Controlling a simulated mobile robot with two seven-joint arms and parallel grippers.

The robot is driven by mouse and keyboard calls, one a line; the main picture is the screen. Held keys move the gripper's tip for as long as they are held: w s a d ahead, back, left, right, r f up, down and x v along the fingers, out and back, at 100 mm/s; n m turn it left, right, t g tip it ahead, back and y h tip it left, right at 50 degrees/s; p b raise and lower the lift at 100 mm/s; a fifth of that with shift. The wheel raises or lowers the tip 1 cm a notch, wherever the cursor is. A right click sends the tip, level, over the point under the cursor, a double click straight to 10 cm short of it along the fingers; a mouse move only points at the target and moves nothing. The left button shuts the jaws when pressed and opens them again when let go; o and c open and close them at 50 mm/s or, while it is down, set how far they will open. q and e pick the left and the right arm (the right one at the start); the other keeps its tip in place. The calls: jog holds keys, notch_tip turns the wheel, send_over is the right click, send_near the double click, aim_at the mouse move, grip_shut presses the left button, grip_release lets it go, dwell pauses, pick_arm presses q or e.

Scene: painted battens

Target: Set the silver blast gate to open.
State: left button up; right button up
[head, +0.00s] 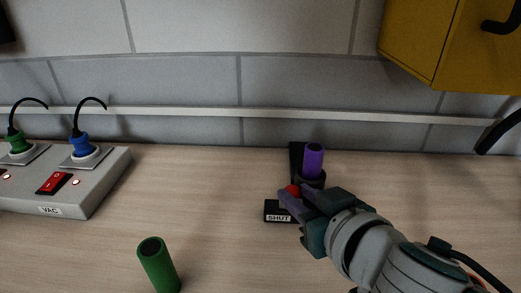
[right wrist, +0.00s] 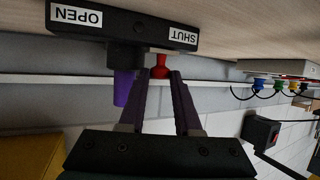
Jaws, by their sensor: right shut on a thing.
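A black gate base with white OPEN and SHUT labels (head: 278,217) sits on the bench and also shows upside down in the right wrist view (right wrist: 125,28). A small red knob (right wrist: 160,66) is on the SHUT side. My right gripper (head: 294,194) is shut on the red knob, its two fingers on either side of it in the right wrist view. The gripper hides part of the base. My left gripper is not in view.
A grey VAC panel (head: 95,195) with a red switch and green and blue plugs stands at the left. A green cylinder (head: 158,264) stands at the front. A yellow cabinet (head: 440,45) hangs at upper right. Bare bench lies between panel and gate.

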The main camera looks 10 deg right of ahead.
grip_shut()
dwell(0.9)
